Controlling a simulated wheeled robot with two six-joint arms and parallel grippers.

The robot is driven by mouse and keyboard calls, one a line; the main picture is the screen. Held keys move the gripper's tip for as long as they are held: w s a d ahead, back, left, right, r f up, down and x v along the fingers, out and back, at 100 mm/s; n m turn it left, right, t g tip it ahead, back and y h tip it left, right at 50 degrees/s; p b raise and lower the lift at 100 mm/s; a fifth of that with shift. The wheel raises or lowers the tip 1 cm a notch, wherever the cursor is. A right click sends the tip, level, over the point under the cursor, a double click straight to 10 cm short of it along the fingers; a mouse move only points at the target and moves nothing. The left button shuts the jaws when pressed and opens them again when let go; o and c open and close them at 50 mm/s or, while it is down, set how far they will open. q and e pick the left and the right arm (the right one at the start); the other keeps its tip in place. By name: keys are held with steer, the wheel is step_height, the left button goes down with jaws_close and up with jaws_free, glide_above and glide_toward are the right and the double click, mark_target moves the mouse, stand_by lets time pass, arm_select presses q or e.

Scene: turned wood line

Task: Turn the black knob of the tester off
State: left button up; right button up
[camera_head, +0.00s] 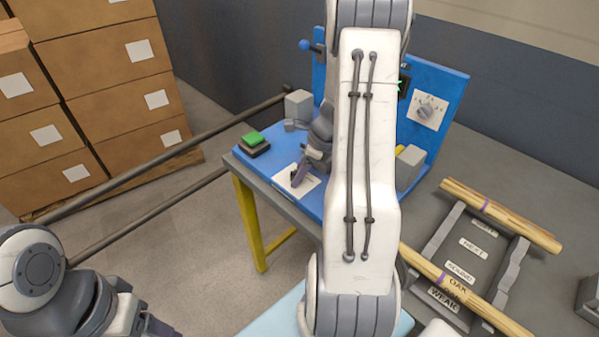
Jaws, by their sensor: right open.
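The tester is a blue bench (228,163) with an upright blue back panel (449,88). On its top near the front edge is a white plate (310,187) with a small black knob (293,175). My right gripper (299,178) is open and points down at the plate, with its fingers at or right beside the black knob. The fingers hide part of the knob, so its pointer and any contact are not clear. My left gripper (153,326) is low at the left, away from the tester and partly cut off.
A green button (252,139) on a black base sits left of the plate. A grey dial (426,111) is on the back panel. My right arm hides the tester's middle. Wooden rods (500,215) lie on a labelled rack at right; cartons (104,60) stand at left.

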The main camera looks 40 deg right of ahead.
jaws_close()
steer(key=shift+w, duration=0.1)
stand_by(0.3)
steer(key=n+g+y+p, duration=0.1)
steer(key=n+p, duration=0.2)
steer(key=n, duration=0.1)
steer(key=shift+w+d+r, duration=0.1)
steer(key=n+g+p, duration=0.1)
steer(key=n, duration=0.1)
steer(key=n+p, duration=0.1)
steer(key=n, duration=0.1)
steer(key=shift+w+g+y, duration=0.15)
steer(key=shift+g+y, duration=0.25)
steer(key=n+g, duration=0.1)
steer(key=n, duration=0.1)
steer(key=n+p, duration=0.1)
steer(key=n, duration=0.2)
steer(key=shift+w+g, duration=0.2)
steer(key=shift+g, duration=0.2)
steer(key=n, duration=0.2)
steer(key=n+g+p, duration=0.1)
steer(key=n, duration=0.1)
steer(key=shift+w+n+g+h, duration=0.15)
steer(key=shift+n+g+h, duration=0.15)
steer(key=shift+n+h, duration=0.1)
